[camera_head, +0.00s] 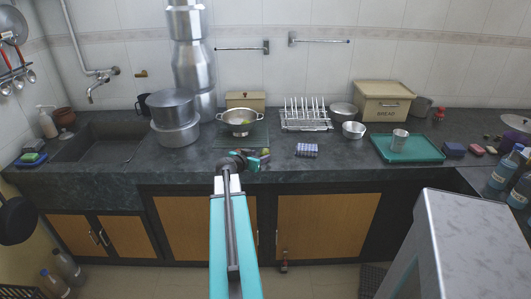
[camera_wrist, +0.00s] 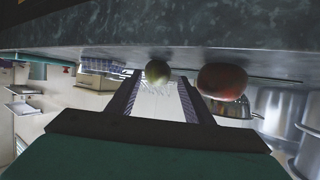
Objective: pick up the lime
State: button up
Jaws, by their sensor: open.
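The lime (camera_wrist: 157,72) is a small round yellow-green fruit on the dark stone counter, which shows upside down in the wrist view. My gripper (camera_wrist: 158,84) is open, with its two dark fingers apart. The lime shows between the fingertips, seemingly just beyond them, and nothing is held. A reddish-brown round fruit (camera_wrist: 222,80) sits close by, right of the lime and by the right fingertip in the wrist view. In the head view my gripper (camera_head: 256,161) is low over the counter's front edge; the lime is hard to tell from it there.
A metal colander (camera_head: 240,127) stands behind my gripper. Steel pots (camera_head: 177,133) stand to its left. A blue-and-white striped item (camera_head: 307,150) lies to its right, before the dish rack (camera_head: 304,122).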

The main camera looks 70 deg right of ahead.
aim_at(262, 155)
jog(key=shift+p+x, duration=0.55)
jog(key=shift+x, duration=1.35)
jog(key=c, duration=0.8)
